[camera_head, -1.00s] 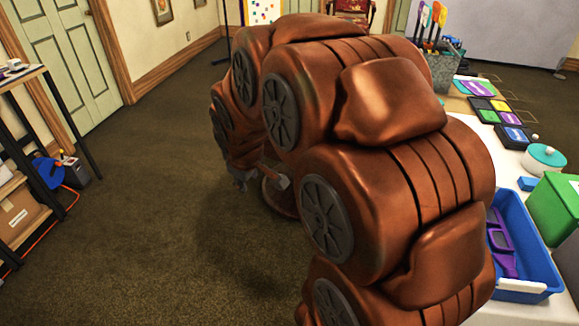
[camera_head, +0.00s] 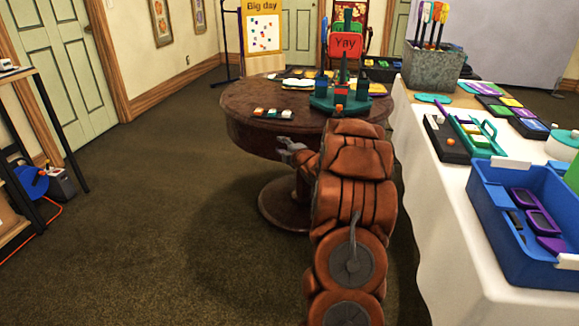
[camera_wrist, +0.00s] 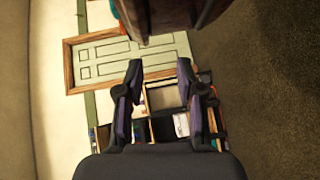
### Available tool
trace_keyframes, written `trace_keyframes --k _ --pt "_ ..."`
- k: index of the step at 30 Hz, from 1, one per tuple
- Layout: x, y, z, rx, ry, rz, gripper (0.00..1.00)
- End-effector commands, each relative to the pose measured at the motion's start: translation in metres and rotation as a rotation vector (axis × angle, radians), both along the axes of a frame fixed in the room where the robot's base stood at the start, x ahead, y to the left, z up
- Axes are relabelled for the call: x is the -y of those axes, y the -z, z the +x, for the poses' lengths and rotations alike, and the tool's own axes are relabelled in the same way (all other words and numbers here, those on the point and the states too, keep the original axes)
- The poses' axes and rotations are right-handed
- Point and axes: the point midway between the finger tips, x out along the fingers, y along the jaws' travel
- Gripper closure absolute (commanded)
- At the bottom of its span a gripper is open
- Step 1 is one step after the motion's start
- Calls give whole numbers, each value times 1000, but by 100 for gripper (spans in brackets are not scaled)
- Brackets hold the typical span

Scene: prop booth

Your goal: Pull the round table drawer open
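The round table (camera_head: 243,98) is dark brown wood on a pedestal and stands ahead in the head view. Its dark side also shows at the top of the wrist view (camera_wrist: 165,18). I cannot make out the drawer front or a handle; my arm covers part of the near side. My gripper (camera_head: 283,147) is at the table's near side, just below the edge. In the wrist view my gripper (camera_wrist: 158,88) has its two fingers wide apart with nothing between them. I cannot tell whether it touches the table.
Small coloured blocks (camera_head: 273,112) and a green stand with coloured cubes (camera_head: 325,103) are on the round table. To the right is a white-clothed table (camera_head: 432,200) with a blue bin (camera_head: 530,262). A black-framed shelf (camera_head: 50,120) stands at left. The carpet between is clear.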

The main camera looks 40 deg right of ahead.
Motion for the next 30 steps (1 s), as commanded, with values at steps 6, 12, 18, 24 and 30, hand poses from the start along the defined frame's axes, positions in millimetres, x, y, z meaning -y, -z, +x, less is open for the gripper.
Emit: trace_keyframes --k 6,12,18,24,30 --pt "38 60 -22 133 -64 -166 63" --pt "50 77 -37 206 -93 -252 63" --pt "52 76 -32 224 -101 -274 63" --pt "56 74 -6 220 -102 -271 63" --pt "60 72 18 221 -101 -269 63"
